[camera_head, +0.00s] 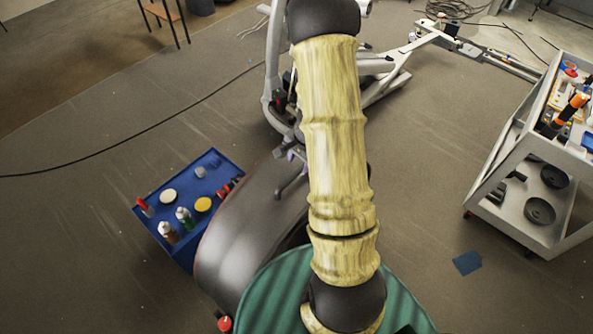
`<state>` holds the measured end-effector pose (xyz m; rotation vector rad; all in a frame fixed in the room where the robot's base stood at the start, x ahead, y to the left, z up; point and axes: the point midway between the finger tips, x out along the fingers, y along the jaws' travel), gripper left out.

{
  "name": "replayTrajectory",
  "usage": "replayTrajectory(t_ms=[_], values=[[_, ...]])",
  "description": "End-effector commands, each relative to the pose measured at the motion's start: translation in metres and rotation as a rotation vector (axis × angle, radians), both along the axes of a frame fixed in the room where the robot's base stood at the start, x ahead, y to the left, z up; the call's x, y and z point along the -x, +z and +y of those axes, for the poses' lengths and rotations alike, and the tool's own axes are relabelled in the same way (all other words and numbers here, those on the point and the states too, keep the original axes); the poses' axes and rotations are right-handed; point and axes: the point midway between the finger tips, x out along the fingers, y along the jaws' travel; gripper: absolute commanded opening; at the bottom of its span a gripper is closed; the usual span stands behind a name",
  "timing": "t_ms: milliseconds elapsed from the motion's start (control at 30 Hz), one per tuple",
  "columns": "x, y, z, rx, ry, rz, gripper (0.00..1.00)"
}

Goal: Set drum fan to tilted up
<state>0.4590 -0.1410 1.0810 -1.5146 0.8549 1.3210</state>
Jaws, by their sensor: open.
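A large dark grey, rounded drum-like body (238,232), which looks like the drum fan, stands on the floor just left of my arm. Its right side is hidden behind my arm and the green ribbed surface at the bottom. Its tilt cannot be told from this angle. A small dark bar with a purple piece (292,158) shows at its upper right, close to my arm; I cannot tell what it belongs to. My pale, bone-like arm rises through the middle of the picture. I cannot make out my gripper.
A blue tray (217,157) with bottles and round lids stands left of the drum. A grey exercise machine (272,60) stands behind my arm. A grey tool cart (497,190) is at the right. A black cable (130,138) crosses the floor at the left.

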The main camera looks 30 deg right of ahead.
Motion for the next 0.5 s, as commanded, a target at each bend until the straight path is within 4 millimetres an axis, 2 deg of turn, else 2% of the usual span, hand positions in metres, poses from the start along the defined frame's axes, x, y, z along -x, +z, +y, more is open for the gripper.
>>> replayTrajectory(t_ms=[33,233,500], values=[[-0.001,-0.011,0.0,-0.002,-0.003,0.002,0.41],[-0.007,-0.043,0.002,-0.002,-0.002,0.001,0.41],[-0.011,-0.055,0.004,0.001,0.001,-0.001,0.41]])
